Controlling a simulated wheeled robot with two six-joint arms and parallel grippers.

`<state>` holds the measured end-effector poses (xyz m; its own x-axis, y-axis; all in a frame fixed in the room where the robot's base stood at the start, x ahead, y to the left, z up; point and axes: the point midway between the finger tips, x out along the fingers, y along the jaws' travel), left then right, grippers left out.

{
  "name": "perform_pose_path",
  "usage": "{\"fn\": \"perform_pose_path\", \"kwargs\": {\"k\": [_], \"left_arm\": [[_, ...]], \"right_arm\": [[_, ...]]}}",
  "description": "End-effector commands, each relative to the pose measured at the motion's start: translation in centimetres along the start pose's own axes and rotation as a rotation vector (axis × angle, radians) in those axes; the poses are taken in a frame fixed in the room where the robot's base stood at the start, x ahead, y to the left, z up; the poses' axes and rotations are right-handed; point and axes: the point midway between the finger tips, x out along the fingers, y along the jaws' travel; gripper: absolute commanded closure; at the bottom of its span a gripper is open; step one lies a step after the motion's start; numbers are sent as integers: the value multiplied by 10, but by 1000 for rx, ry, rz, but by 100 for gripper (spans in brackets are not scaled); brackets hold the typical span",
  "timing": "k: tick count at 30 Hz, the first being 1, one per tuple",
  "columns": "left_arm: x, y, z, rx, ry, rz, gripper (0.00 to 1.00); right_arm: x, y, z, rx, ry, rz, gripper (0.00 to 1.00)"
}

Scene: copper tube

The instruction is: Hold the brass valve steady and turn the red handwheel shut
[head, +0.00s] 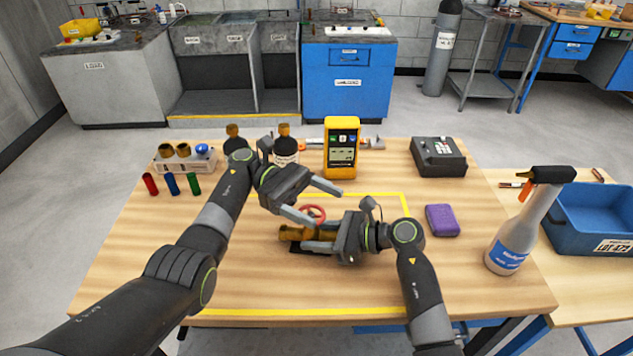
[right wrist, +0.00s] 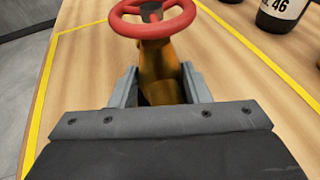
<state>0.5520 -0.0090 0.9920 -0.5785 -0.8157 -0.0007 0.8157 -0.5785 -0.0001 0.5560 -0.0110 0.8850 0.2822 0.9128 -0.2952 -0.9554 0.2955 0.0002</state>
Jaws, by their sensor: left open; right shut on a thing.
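The brass valve (head: 294,233) lies on the wooden table inside the yellow taped outline. Its red handwheel (head: 313,214) is on its far side in the head view, and it shows at the top of the right wrist view (right wrist: 153,22). My right gripper (head: 318,240) is shut on the brass valve; the right wrist view shows the brass body (right wrist: 160,75) between its fingers. My left gripper (head: 325,203) is open, with its fingers beside and above the handwheel. I cannot tell whether a finger touches the wheel.
A yellow meter (head: 342,147) and bottles (head: 285,145) stand behind the valve. A fittings rack (head: 185,160) is at left. The front table area is clear.

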Motion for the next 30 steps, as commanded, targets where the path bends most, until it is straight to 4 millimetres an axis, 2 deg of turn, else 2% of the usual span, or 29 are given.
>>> {"fn": "perform_pose_path", "kwargs": {"k": [3,10,15,25,30], "left_arm": [[0,0,20,4,2,0,24],[0,0,50,0,0,1,24],[0,-1,58,-2,-1,0,24],[0,0,59,-8,-10,7,24],[-2,8,73,-81,-125,84,24]], "right_arm": [[0,0,-1,0,2,-1,70],[0,0,-1,-1,2,-1,70],[0,0,-1,-1,2,-1,70],[0,0,0,-1,2,-2,70],[0,0,0,-1,2,-2,70]]}}
